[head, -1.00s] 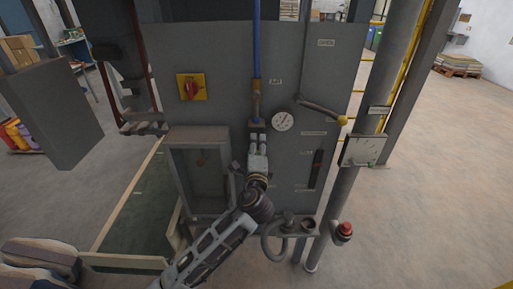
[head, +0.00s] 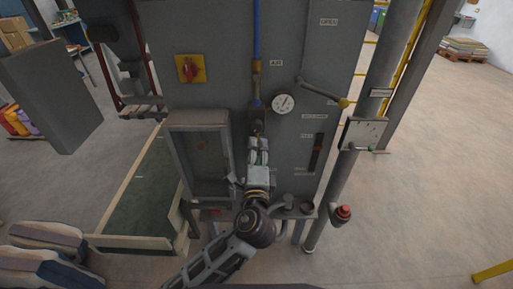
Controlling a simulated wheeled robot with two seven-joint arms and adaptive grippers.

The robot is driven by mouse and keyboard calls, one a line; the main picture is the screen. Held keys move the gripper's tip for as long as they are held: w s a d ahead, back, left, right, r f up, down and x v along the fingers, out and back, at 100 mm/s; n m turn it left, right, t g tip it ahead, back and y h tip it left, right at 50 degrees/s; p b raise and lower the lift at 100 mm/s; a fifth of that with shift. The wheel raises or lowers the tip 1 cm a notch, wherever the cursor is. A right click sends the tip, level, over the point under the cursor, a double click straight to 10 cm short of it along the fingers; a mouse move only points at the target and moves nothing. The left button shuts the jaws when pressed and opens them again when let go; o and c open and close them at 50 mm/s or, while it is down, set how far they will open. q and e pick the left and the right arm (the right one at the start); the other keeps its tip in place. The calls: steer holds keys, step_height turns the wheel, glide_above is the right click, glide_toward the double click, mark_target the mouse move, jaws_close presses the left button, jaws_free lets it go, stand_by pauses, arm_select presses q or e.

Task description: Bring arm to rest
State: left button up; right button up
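One arm of mine comes in from the lower left, so I take it as my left arm. Its gripper (head: 258,148) points away from me at the front of the grey cabinet (head: 215,70). Its fingers lie close together just below the blue air pipe's lower fitting (head: 256,106). I cannot tell whether they touch anything or are fully shut. My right gripper is not in view.
A gauge (head: 284,103), a yellow-tipped lever (head: 325,93) and a red rotary switch (head: 190,69) are on the cabinet. A glazed door (head: 203,160) is left of the gripper. A post with a red button (head: 343,212) stands right. Filled sacks (head: 48,238) lie lower left. Right floor is open.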

arm_select(q)
steer(key=shift+s, duration=0.35)
stand_by(0.5)
